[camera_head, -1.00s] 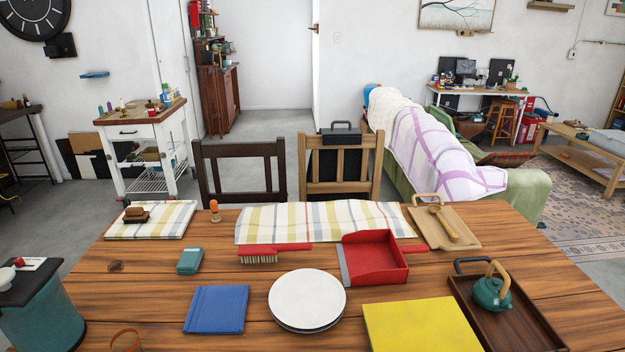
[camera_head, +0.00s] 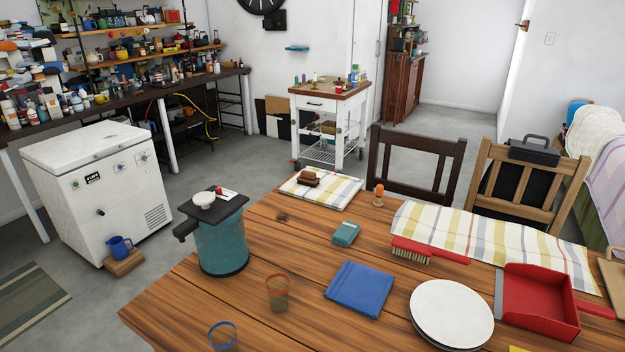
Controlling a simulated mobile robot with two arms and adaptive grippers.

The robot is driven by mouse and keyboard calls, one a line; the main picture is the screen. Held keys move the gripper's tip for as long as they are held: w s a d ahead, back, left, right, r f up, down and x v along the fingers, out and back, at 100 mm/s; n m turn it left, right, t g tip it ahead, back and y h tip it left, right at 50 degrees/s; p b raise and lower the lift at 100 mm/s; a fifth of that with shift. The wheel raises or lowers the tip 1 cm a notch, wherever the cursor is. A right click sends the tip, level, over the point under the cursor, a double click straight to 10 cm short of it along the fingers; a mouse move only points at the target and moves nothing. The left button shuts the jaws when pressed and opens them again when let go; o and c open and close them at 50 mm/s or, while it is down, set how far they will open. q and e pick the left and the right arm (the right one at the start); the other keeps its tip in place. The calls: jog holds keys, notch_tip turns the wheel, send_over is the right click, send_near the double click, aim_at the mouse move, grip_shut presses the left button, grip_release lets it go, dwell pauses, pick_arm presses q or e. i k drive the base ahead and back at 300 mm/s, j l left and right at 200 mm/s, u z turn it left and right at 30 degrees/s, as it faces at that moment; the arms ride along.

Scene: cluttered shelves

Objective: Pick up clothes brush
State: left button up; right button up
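Two brush-like things lie on the wooden table. A red-handled brush (camera_head: 428,251) with pale bristles lies on the near edge of a checked cloth runner (camera_head: 478,232), at right of the middle. A small brown block-like object (camera_head: 309,178), possibly a brush, sits on a folded checked cloth (camera_head: 320,190) at the table's far left corner. I cannot tell for certain which is the clothes brush. Neither of my grippers is in view.
The wooden table (camera_head: 287,232) also holds a teal box (camera_head: 346,233), blue book (camera_head: 359,288), white plates (camera_head: 451,313), red dustpan (camera_head: 537,299) and two cups (camera_head: 277,292). A teal canister (camera_head: 221,246) is at the left. Chairs (camera_head: 417,167) stand behind.

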aim_at(307, 178)
jog(key=u, duration=0.35)
jog(key=i+j+u, duration=0.25)
jog(key=j, duration=0.2)
jog(key=i+j+u, duration=0.1)
jog(key=j+u, duration=0.15)
jog(key=j, duration=0.2)
jog(key=i+j+u, duration=0.25)
jog(key=j, duration=0.15)
jog(key=i+j+u, duration=0.35)
jog(key=i+j, duration=0.15)
jog(key=i, duration=0.25)
jog(key=i+j+u, duration=0.1)
jog(key=i, duration=0.4)
jog(key=i+j+u, duration=0.1)
jog(key=i+j, duration=0.2)
jog(key=i, duration=0.2)
jog(key=i+l+z, duration=0.2)
jog(key=i+z, duration=0.15)
jog(key=z, duration=0.15)
jog(key=i+z, duration=0.3)
jog(key=z, duration=0.2)
jog(key=i+z, duration=0.5)
jog(key=i+j+z, duration=0.2)
jog(key=z, duration=0.3)
